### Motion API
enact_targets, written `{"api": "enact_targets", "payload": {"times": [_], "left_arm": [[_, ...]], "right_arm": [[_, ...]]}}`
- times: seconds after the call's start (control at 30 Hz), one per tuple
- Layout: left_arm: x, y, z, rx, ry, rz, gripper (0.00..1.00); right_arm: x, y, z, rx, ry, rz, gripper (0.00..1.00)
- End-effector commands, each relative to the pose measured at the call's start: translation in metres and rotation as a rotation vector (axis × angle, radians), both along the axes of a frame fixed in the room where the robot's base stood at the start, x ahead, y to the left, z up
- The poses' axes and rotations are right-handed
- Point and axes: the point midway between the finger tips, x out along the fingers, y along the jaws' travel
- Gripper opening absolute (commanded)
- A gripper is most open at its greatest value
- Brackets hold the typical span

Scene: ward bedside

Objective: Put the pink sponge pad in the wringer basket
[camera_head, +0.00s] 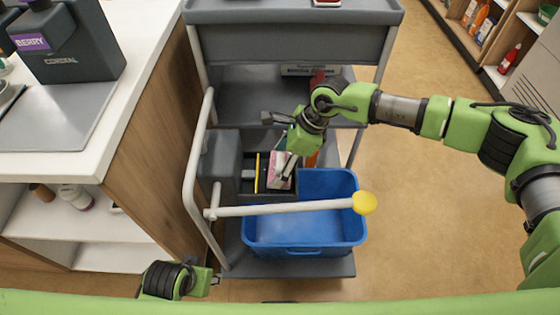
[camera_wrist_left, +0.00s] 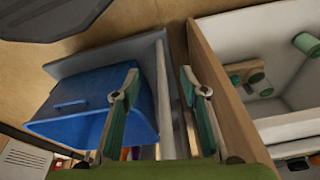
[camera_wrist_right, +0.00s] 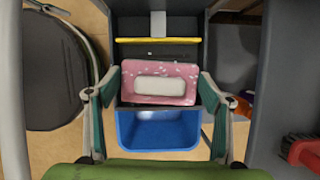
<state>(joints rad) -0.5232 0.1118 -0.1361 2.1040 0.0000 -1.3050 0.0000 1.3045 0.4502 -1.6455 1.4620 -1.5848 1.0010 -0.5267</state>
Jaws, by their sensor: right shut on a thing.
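The pink sponge pad (camera_head: 281,162), pink with a white middle, is in my right gripper (camera_head: 287,168). In the right wrist view the pad (camera_wrist_right: 185,72) spans the space between the two fingers of my right gripper (camera_wrist_right: 160,85). The dark grey wringer basket (camera_head: 262,196), with a yellow bar, sits at the back of the blue bucket on the cart. The pad appears over the basket; its height above it is hard to tell. My left gripper (camera_wrist_left: 160,75) is open and empty, low beside the cart, left of the bucket in the head view.
The blue bucket (camera_head: 345,185) stands on the grey cart's lower shelf. A white handle (camera_head: 285,209) with a yellow knob (camera_head: 364,203) crosses in front of the basket. A wooden counter (camera_head: 150,150) stands close on the left. Open floor (camera_head: 420,230) lies to the right.

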Motion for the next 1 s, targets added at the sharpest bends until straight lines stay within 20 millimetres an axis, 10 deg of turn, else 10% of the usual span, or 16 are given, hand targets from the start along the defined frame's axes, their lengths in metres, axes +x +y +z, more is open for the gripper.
{"api": "enact_targets", "payload": {"times": [1.0], "left_arm": [[-0.009, 0.003, 0.066, -0.001, -0.033, 0.005, 0.4]], "right_arm": [[0.0, 0.0, -0.023, 0.0, 0.0, 0.001, 0.56]]}}
